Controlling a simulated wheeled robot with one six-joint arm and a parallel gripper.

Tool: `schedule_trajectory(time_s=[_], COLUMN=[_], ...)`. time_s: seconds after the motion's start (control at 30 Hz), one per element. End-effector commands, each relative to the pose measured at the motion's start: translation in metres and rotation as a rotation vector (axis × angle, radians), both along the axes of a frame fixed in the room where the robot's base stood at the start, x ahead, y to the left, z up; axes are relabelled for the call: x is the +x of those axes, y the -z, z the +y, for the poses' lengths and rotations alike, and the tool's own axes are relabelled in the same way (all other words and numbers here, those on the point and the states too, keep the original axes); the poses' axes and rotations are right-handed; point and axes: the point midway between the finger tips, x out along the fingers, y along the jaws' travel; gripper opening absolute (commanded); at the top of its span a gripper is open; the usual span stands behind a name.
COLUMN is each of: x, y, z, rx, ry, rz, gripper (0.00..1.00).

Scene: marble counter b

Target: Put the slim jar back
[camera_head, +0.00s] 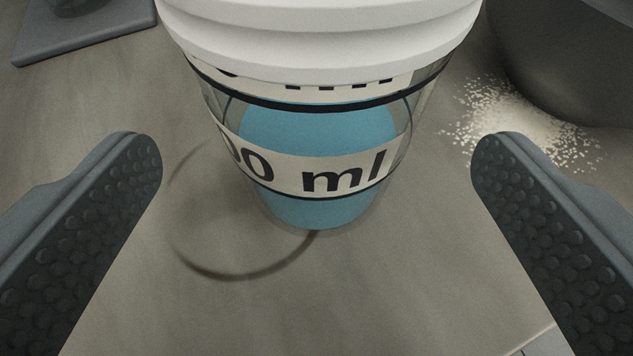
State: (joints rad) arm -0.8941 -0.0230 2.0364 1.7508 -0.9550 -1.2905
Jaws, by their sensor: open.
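The jar (310,190) is clear, with blue content, a white ribbed lid (325,35) and a pale label band reading "ml". It stands upright on the counter at the upper middle of the view, and its top is cut off by the frame edge. My gripper (317,155) is open, with one dark studded finger on each side of the jar. Clear gaps show between both fingers and the jar. A dark ring mark (240,275) on the counter lies partly under the jar, offset to its lower left.
A dark rounded vessel (570,60) stands at the upper right, with spilled white grains (520,130) beside it. A grey slab (80,35) with a dark object on it lies at the upper left. The counter (330,310) in front of the jar is bare.

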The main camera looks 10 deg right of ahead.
Motion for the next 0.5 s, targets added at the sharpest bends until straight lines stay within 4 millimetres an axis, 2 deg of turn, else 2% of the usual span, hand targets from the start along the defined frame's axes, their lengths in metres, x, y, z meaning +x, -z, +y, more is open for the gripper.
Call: schedule_trajectory(time_s=[0.03,0.2,0.33,0.5], x=[-0.011,-0.039,-0.055,-0.065], y=[-0.005,-0.017,-0.023,-0.027], z=[0.003,0.007,0.009,0.011], rx=[0.0,0.001,0.001,-0.001], ry=[-0.004,-0.004,-0.003,-0.001], rz=[-0.001,-0.001,-0.001,0.0], gripper=[0.91,0.91,0.91,0.91])
